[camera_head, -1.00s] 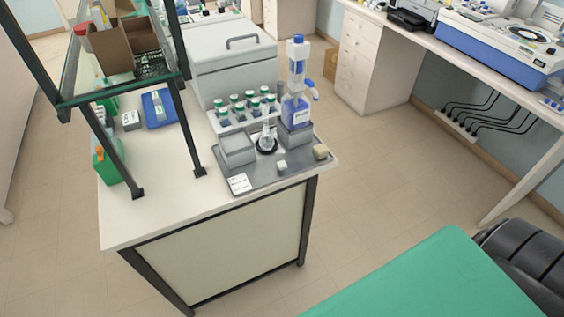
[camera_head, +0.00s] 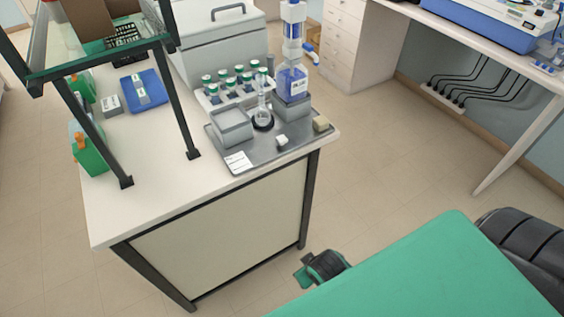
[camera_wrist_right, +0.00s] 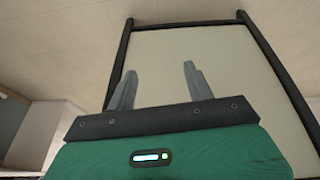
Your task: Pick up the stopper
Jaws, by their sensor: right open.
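A small white piece (camera_head: 282,140) and a tan block (camera_head: 321,124) sit on the front right of the grey tray (camera_head: 240,150) in the head view. Either could be the stopper; I cannot tell which. A clear glass flask (camera_head: 263,117) stands behind them in a dark ring. My right gripper (camera_wrist_right: 158,82) is open and empty in the wrist view, facing the pale end panel of the bench. Part of my right arm shows low in the head view, below the tray and apart from it. My left gripper is not in view.
The tray lies on the near end of the white bench (camera_head: 130,210). A grey box (camera_head: 232,127), a rack of green-capped bottles (camera_head: 205,98) and a tall blue dispenser bottle (camera_head: 295,75) crowd the flask. A dark shelf frame (camera_head: 180,105) stands at left. The floor (camera_head: 390,170) right of the bench is clear.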

